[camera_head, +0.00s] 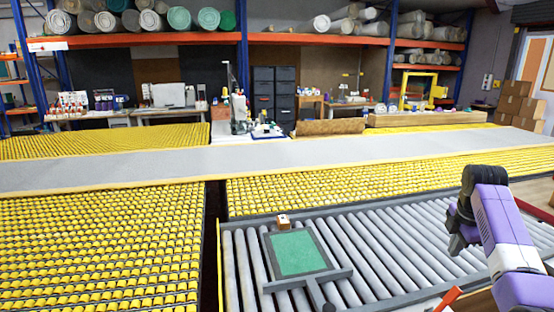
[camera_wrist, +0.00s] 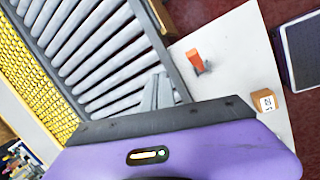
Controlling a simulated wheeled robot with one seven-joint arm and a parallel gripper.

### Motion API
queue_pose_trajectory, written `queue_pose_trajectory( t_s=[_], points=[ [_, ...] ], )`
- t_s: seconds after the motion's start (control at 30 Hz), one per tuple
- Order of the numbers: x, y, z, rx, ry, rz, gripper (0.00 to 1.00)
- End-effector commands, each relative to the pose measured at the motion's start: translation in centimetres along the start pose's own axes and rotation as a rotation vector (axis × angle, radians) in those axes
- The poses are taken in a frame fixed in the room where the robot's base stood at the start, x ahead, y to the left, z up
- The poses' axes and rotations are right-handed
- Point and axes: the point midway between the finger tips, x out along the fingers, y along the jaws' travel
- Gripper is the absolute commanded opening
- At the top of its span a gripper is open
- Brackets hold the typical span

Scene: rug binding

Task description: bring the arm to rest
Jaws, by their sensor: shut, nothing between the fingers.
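My arm, purple and white, stands at the right of the head view, bent over the grey roller conveyor. My gripper (camera_head: 456,246) points down, dark and empty, above the right part of the rollers. In the wrist view my gripper's grey fingers (camera_wrist: 158,90) are together with nothing between them. They show against the rollers and the dark conveyor edge. I cannot tell their exact height above the rollers.
A dark frame (camera_head: 344,274) with a green panel (camera_head: 295,253) lies on the rollers (camera_head: 390,240); a small wooden block (camera_head: 283,222) sits at its far edge. A white table (camera_wrist: 235,60) beside the conveyor bears an orange object (camera_wrist: 193,57) and a marked block (camera_wrist: 264,101).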

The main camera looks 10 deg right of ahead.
Motion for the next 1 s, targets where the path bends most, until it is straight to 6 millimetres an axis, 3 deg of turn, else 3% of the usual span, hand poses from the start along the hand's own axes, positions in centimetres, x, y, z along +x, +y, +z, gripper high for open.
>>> queue_pose_trajectory(
  t_s=[0.03,0.2,0.33,0.47,0.57,0.77,1.0],
  points=[
    [-1.0,1.8,0.5,0.061,-0.016,0.078,0.00],
    [-1.1,5.4,0.4,0.291,-0.020,0.321,0.00],
    [-0.2,6.5,-1.3,0.451,0.025,0.489,0.00],
    [1.0,6.1,-3.9,0.598,0.105,0.636,0.00],
    [1.9,4.7,-6.5,0.707,0.191,0.738,0.00],
    [2.6,-0.2,-11.7,0.892,0.388,0.890,0.00],
    [1.9,-8.7,-17.1,1.061,0.631,0.986,0.00]
  ],
)
